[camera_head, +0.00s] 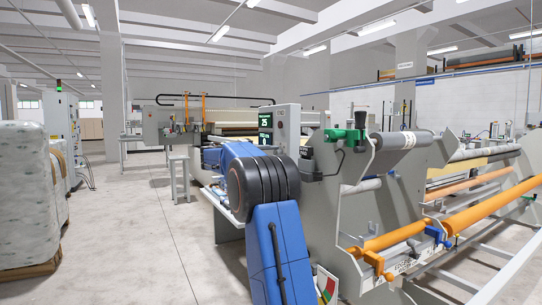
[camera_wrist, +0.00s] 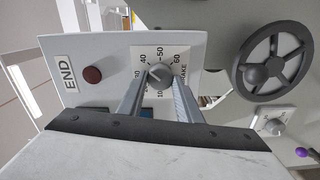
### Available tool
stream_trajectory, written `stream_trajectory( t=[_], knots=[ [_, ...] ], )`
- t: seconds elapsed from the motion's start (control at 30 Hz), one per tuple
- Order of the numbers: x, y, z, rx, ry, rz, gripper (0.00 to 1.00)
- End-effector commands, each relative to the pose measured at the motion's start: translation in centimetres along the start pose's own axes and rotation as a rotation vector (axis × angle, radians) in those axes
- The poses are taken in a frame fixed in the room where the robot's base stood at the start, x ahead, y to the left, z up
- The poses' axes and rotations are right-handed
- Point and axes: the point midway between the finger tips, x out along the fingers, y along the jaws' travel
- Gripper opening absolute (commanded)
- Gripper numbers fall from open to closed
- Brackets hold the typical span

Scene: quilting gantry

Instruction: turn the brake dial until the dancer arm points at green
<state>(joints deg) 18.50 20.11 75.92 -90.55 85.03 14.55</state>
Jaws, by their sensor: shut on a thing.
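The brake dial (camera_wrist: 160,75) is a grey round knob on a light panel with a printed scale; 40, 50 and 60 are readable around it. My gripper (camera_wrist: 160,84) has one finger on each side of the dial and is shut on it. The dial's exact setting is too small to read surely. In the head view a plate with red and green areas (camera_head: 327,283) shows at the bottom, partly hidden by my blue arm. I cannot make out where the dancer arm points. My gripper and the dial are hidden in the head view.
A dark red button (camera_wrist: 92,75) beside an END label sits left of the dial. A black handwheel (camera_wrist: 272,62) and a second knob (camera_wrist: 274,126) are on the right. A display (camera_head: 265,123) reads 25. Orange rollers (camera_head: 450,220) lie right; the left floor (camera_head: 140,240) is clear.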

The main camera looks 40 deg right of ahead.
Motion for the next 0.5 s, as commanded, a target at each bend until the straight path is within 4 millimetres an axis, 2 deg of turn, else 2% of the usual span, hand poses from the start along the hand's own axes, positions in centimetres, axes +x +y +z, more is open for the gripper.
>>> stream_trajectory(
  t=[0.03,0.1,0.5],
  knots=[
    [-0.05,-0.21,0.03,-0.003,-0.002,-0.002,0.36],
    [-0.05,-0.19,0.03,-0.003,-0.002,-0.002,0.5],
    [-0.62,-0.08,-0.02,-0.002,0.0,-0.001,0.5]
  ],
)
